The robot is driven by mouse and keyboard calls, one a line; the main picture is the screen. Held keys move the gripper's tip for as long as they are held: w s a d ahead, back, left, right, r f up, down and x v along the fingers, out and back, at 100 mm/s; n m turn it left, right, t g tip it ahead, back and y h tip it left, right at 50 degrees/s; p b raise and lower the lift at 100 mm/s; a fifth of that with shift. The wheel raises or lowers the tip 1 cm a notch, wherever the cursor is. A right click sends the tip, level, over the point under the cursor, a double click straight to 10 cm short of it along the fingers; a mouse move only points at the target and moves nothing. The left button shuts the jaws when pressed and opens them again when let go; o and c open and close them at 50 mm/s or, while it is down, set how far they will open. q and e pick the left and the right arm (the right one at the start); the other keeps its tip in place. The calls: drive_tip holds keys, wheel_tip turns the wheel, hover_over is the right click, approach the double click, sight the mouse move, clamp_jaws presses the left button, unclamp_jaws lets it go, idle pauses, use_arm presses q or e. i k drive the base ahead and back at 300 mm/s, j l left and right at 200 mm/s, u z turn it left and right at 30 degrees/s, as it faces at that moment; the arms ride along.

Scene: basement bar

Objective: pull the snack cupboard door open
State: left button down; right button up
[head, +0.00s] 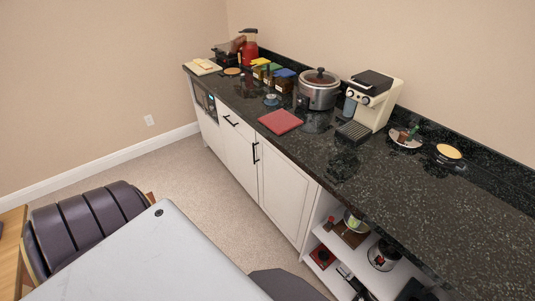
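White cupboard doors stand under the dark counter, a left door (239,158) and a wider right door (284,196). Both look shut and flush with the cabinet front. A black vertical handle (256,153) sits near the seam between them. A drawer front with a black horizontal handle (231,121) is above the left door. I cannot tell from labels which door is the snack cupboard, and the inside is hidden. Neither of my grippers is in view.
Carpet (190,180) lies clear before the cabinet. A dark chair (90,220) stands at lower left. Open shelves (325,241) hold items right of the doors. The counter carries a red mat (280,122), steel cooker (319,92) and coffee machine (378,98).

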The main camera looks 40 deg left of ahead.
sight(288, 195)
drive_tip(key=u, duration=1.15)
